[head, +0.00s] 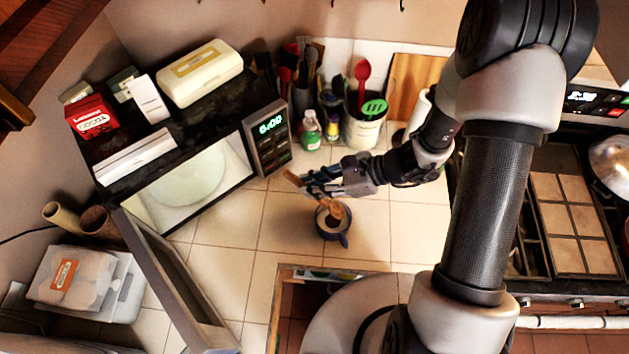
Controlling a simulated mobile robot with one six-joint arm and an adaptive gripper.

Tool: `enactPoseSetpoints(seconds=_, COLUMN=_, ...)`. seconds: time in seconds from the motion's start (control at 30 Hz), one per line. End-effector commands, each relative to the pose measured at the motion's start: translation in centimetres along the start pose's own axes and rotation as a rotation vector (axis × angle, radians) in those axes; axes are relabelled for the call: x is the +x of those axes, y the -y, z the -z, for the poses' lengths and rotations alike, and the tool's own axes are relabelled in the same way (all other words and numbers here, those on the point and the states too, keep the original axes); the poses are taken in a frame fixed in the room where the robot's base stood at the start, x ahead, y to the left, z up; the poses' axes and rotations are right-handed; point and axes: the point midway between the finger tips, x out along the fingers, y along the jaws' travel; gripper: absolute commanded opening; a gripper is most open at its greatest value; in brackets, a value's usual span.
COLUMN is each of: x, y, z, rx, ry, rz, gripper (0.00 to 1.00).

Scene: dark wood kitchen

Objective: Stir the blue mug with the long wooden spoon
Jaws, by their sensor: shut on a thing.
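The blue mug (343,239) stands upright on the tiled counter, with its handle toward the front. My gripper (316,184) is above and slightly left of the mug, shut on the wooden spoon (293,178). A light brown end of the spoon sticks out to the left of the fingers. The spoon's lower part runs down into the mug's opening, where a brown wooden piece shows. The fingers hide the middle of the spoon. I cannot tell whether the spoon touches the mug's wall or bottom.
The open microwave (265,142) stands left, its door (172,278) swung toward the front. Bottles (310,132) and a white utensil crock (362,132) stand behind the gripper. An open drawer (283,300) lies below the counter edge. The stove (565,215) is right. Counter around the mug is clear.

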Motion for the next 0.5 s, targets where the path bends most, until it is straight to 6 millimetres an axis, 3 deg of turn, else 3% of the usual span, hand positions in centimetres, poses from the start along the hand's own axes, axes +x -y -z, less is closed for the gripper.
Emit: enactPoseSetpoints(seconds=0.5, x=2.8, y=0.0, z=4.3, rx=-0.001, ry=0.000, rz=0.000, gripper=0.00)
